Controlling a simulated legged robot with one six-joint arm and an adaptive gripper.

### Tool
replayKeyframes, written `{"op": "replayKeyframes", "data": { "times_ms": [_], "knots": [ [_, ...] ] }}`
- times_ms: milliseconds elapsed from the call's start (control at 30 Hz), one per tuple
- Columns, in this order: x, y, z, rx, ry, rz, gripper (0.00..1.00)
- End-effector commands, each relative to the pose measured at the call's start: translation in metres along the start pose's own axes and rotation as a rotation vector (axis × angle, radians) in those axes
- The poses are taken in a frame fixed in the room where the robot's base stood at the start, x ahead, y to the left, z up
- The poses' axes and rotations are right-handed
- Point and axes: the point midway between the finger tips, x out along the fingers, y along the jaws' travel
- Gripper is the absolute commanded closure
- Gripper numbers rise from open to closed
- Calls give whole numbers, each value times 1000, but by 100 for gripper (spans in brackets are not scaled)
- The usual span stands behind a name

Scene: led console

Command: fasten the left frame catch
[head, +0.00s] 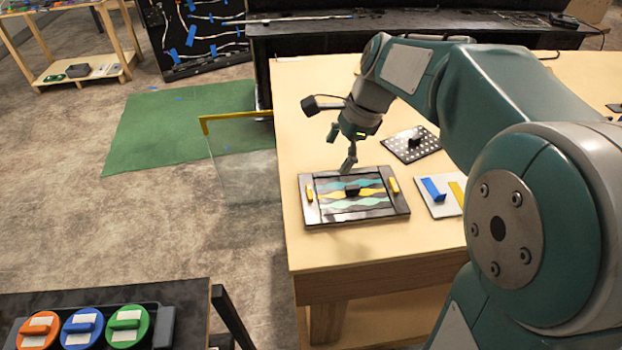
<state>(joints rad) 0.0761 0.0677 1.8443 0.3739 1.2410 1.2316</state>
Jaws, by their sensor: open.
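A dark rectangular frame (394,213) lies flat on the wooden table, around a panel with wavy teal, yellow and grey bands (340,203). A small black knob (352,190) stands near the panel's middle. The left frame catch (310,194) is a yellow bar on the frame's left side, running roughly along that side. A second yellow catch (393,186) is on the right side. My gripper (341,150) is open and empty, above the frame's far edge, pointing down, to the right of and beyond the left catch. The exact height of its fingertips is hard to tell.
A perforated plate (424,151) with a black knob lies behind the frame. A light board (436,208) with blue and yellow handles lies to its right. A clear pane with a yellow edge (238,115) stands beside the table's left edge. The tabletop in front of the frame is clear.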

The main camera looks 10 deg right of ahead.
Motion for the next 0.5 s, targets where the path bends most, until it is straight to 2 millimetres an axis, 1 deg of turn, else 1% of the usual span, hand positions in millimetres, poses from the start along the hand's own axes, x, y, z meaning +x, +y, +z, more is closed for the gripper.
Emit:
{"op": "replayKeyframes", "data": {
  "times_ms": [33,133,333,433,500],
  "knots": [
    [4,-7,-2,45,-14,12,0],
    [8,-16,-3,114,-36,28,0],
    [16,-19,-3,150,-46,37,0],
    [29,-18,-3,149,-46,38,0],
    [41,-17,-2,148,-46,39,0]
  ]
}}
